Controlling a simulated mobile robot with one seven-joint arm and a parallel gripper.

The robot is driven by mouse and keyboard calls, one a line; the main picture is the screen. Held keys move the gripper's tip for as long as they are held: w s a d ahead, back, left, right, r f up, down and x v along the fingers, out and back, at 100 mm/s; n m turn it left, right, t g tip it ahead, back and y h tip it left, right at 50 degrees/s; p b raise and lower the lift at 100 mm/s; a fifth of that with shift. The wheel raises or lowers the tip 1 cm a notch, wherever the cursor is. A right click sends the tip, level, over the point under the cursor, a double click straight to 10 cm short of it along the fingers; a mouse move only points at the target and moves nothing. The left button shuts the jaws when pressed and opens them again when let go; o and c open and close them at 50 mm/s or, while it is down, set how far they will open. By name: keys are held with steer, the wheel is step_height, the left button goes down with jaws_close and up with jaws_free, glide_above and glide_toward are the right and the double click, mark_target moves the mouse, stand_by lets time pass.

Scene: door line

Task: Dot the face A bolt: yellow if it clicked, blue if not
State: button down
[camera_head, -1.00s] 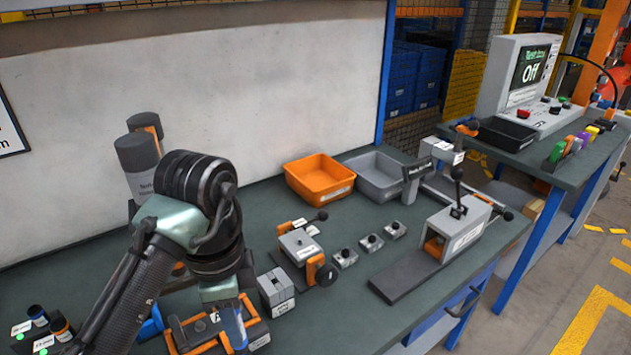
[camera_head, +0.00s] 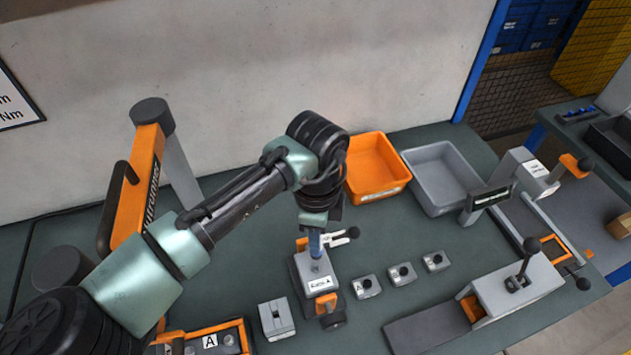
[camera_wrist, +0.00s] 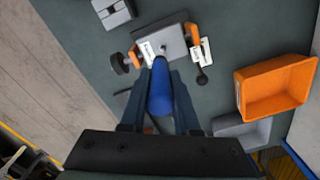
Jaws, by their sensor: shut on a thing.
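My gripper (camera_head: 316,228) is shut on a blue marker (camera_wrist: 160,92) and holds it pointing down. The blue marker also shows in the head view (camera_head: 314,243). Its lower end is over a grey block fixture (camera_head: 306,268) with orange clamps, near a small bolt-like spot (camera_head: 316,267). I cannot tell whether the tip touches. The block carries a small label (camera_head: 320,284), too blurred to read surely. In the wrist view the fixture (camera_wrist: 172,42) lies just past the marker's end. No dot shows clearly on the bolt.
An orange holder (camera_head: 232,327) with an A label stands at the front. A grey block (camera_head: 276,319) and several small knobbed blocks (camera_head: 401,273) flank the fixture. Orange (camera_head: 374,168) and grey (camera_head: 440,178) bins stand behind. A lever press (camera_head: 510,290) is at the right.

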steer(key=shift+w+a+r, duration=0.1)
steer(key=shift+w, duration=0.3)
steer(key=shift+s+f+b, duration=0.2)
steer(key=shift+f+b, duration=0.5)
steer(key=shift+f, duration=0.25)
steer(key=shift+w+f+b, duration=0.1)
steer(key=shift+f+b, duration=1.25)
steer(key=shift+f, duration=0.1)
steer(key=shift+f, duration=0.6)
steer(key=shift+r, duration=0.1)
step_height(320, 180, up, 6)
steer(key=p, duration=0.5)
steer(key=shift+p, duration=0.35)
